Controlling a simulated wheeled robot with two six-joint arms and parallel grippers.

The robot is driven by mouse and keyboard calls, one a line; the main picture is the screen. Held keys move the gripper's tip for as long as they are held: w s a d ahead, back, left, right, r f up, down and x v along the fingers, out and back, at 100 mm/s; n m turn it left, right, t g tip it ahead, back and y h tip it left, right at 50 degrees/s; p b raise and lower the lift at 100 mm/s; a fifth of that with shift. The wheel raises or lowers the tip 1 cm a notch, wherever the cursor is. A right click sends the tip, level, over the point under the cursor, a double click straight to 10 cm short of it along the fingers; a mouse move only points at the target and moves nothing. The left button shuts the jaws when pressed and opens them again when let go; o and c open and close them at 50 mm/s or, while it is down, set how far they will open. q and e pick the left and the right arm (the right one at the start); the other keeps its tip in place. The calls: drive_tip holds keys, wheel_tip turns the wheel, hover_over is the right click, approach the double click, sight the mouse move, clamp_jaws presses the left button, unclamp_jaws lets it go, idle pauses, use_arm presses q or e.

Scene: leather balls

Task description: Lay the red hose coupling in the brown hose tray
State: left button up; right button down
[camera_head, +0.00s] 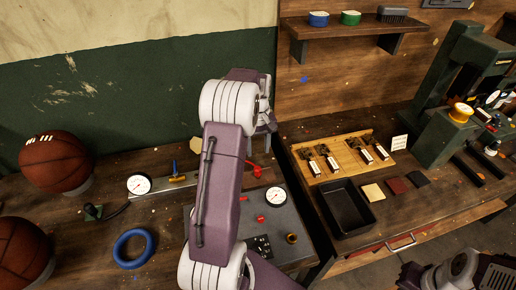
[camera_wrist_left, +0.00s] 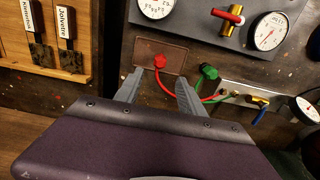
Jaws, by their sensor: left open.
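The red hose coupling (camera_wrist_left: 159,62) appears within the outline of the flat brown hose tray (camera_wrist_left: 173,48) in the left wrist view, with a red hose trailing from it. I cannot tell how it rests there. In the head view the red coupling (camera_head: 257,172) shows just right of my arm, behind the grey panel. My left gripper (camera_wrist_left: 159,79) is open and empty, its two fingers apart, with the coupling seen beyond and between their tips. In the head view my left arm hides much of this area. My right gripper cannot be made out; only part of that arm shows at bottom right.
A green coupling (camera_wrist_left: 209,72) with its hose lies beside the tray. The gauge panel (camera_wrist_left: 195,30) carries a red-handled valve (camera_wrist_left: 228,15). A blue ring (camera_head: 133,248), basketballs (camera_head: 55,162) and a black tray (camera_head: 345,208) stand farther off.

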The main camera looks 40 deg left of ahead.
use_arm(q)
drive_tip(key=s+d+f+m+t, duration=0.1)
drive_tip(key=s+d+f+m, duration=0.2)
drive_tip(key=s+d+m, duration=0.7)
drive_tip(key=s+d, duration=0.5)
drive_tip(key=d, duration=0.4)
drive_tip(key=shift+s, duration=0.3)
